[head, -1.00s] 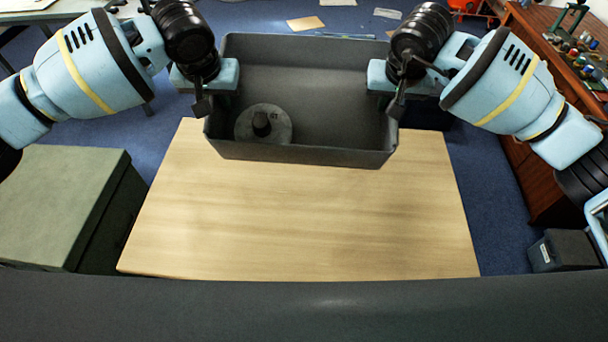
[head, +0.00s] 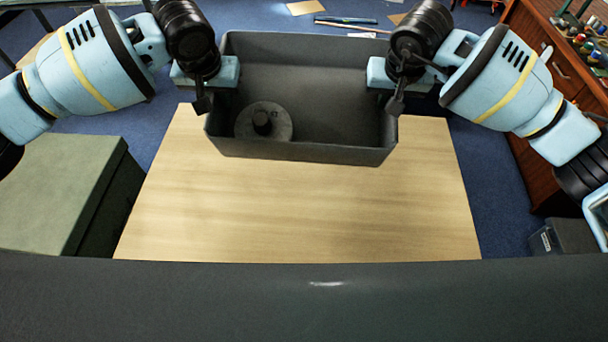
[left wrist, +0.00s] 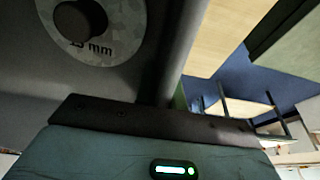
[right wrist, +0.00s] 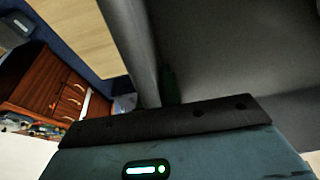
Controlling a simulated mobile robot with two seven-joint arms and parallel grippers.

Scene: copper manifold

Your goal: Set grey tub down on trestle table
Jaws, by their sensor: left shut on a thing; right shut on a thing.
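The grey tub (head: 325,100) is a dark open box held level between my two grippers, over the far part of the trestle table (head: 300,210). A round grey disc with a dark knob (head: 263,122) lies inside it at the left; its "mm" marking shows in the left wrist view (left wrist: 98,35). My left gripper (head: 203,92) is shut on the tub's left wall. My right gripper (head: 396,92) is shut on its right wall. The tub hides the table's far edge, and I cannot tell how high the tub is above the tabletop.
A green box (head: 60,190) stands left of the table. A wooden cabinet (head: 550,80) with small items on top is at the right, with a dark box (head: 562,236) on the floor. The tabletop's near part is bare. Flat pieces lie on the blue floor behind.

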